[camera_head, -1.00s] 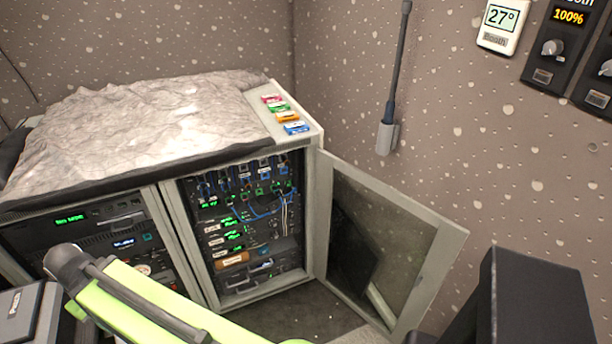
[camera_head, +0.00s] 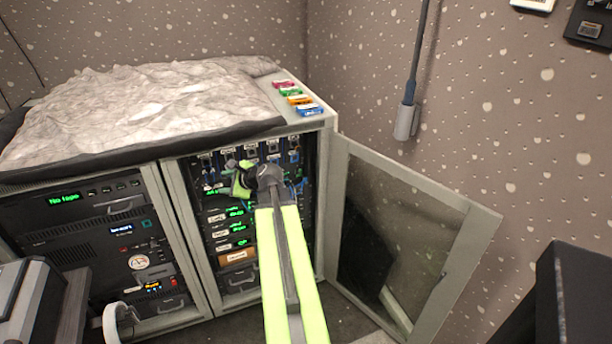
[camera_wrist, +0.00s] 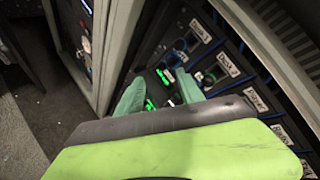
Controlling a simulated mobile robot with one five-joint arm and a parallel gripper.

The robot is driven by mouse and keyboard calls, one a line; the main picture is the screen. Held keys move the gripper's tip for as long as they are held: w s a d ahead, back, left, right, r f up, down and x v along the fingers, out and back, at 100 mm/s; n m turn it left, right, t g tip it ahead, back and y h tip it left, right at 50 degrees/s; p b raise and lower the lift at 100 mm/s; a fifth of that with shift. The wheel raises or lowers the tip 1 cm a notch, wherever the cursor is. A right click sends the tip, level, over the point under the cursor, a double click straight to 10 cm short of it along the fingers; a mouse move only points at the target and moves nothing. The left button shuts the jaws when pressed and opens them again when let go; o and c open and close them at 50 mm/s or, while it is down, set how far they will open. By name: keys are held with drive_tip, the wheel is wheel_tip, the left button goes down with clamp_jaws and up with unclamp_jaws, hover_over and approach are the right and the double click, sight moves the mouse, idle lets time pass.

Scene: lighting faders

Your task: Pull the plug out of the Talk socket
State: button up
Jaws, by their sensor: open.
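The right-hand rack bay (camera_head: 213,284) is open, and a row of labelled sockets (camera_head: 272,148) runs along its top. Blue cables or plugs hang below them; one blue plug (camera_wrist: 180,45) shows in the wrist view. I cannot tell which socket is Talk, as the labels are too small or slanted to read surely. My gripper (camera_head: 240,180) is in front of the left part of the socket row, and my arm hides the sockets' lower middle. In the wrist view my gripper (camera_wrist: 160,92) has its two green fingers apart, with green lights between them and no plug clearly held.
The glass rack door (camera_head: 400,230) stands open to the right. A left bay (camera_head: 80,245) holds other equipment. A grey crumpled cover (camera_head: 150,100) lies on top, beside several coloured tags (camera_head: 296,99). A handset (camera_head: 406,120) hangs on the wall.

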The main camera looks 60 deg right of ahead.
drive_tip(key=s+d+m+t+h+b, duration=0.1)
drive_tip(key=s+d+m+h, duration=0.1)
drive_tip(key=s+d+m, duration=0.35)
drive_tip(key=s+d+m+h+b, duration=0.1)
drive_tip(key=s+d+m+h, duration=0.15)
drive_tip(key=d, duration=0.65)
drive_tip(key=m+h+b, duration=0.2)
drive_tip(key=m+h, duration=0.2)
drive_tip(key=m, duration=0.3)
approach(299, 150)
drive_tip(key=b+x, duration=0.1)
drive_tip(key=x, duration=0.9)
drive_tip(key=shift+d, duration=0.1)
clamp_jaws()
